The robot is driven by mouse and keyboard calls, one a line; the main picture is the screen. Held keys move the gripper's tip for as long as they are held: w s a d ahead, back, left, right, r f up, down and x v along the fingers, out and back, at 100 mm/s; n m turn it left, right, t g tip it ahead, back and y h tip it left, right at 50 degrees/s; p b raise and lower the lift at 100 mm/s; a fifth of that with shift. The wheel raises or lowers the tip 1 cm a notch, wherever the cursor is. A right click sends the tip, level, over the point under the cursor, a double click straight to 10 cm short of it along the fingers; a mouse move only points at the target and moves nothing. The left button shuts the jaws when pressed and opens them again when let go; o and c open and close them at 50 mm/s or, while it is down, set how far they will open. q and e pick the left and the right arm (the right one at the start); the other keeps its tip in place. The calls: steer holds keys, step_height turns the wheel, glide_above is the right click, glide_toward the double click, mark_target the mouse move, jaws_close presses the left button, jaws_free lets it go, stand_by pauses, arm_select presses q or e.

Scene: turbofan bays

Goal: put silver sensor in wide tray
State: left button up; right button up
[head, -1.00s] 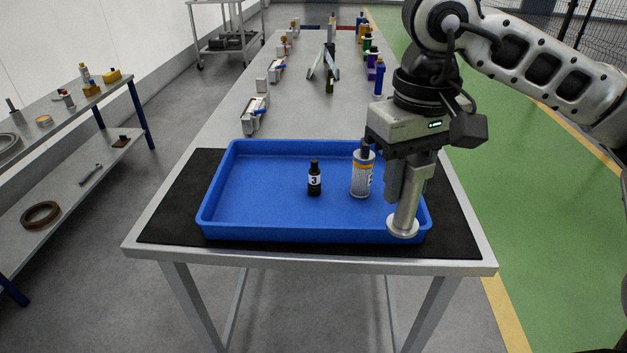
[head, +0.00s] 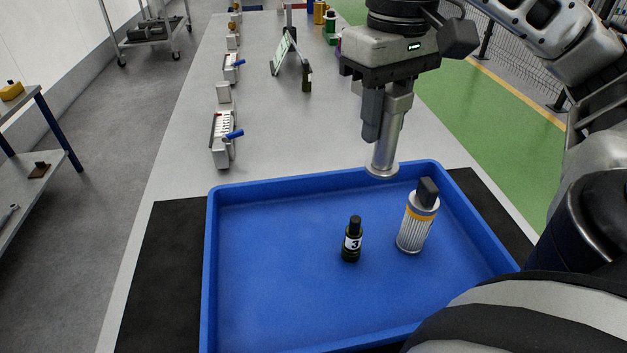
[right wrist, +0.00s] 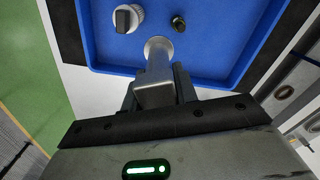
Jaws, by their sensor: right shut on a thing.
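The silver sensor (head: 385,148), a metal cylinder with a round flange at its lower end, hangs upright from my right gripper (head: 386,112). The gripper is shut on its upper part. In the right wrist view the sensor (right wrist: 157,66) sits between the fingers (right wrist: 158,93), flange away from the camera. The wide blue tray (head: 270,290) lies below. In the head view the flange overlaps the tray's far rim; its height above the rim is hard to tell. My left gripper is out of view.
A dark bottle labelled 3 (head: 352,240) and a white canister with a yellow band and dark top (head: 417,218) stand in the tray. The tray's left half is clear. Small fixtures with blue handles (head: 223,140) line the table's left side.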

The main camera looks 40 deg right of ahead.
steer(key=shift+s+f+b, duration=0.1)
steer(key=shift+f+b, duration=0.2)
steer(key=shift+f, duration=0.35)
steer(key=shift+a+f, duration=0.1)
steer(key=shift+f, duration=0.05)
steer(key=w+a+f, duration=0.1)
steer(key=a+f, duration=0.3)
steer(key=w+a+f+p, duration=0.1)
steer(key=w+a+f, duration=0.1)
steer(key=a+f, duration=0.2)
steer(key=w+a+f+p, duration=0.1)
steer(key=a+f, duration=0.3)
steer(key=a, duration=0.1)
steer(key=shift+w, duration=0.4)
steer(key=shift+f+p, duration=0.3)
steer(key=shift+f, duration=0.05)
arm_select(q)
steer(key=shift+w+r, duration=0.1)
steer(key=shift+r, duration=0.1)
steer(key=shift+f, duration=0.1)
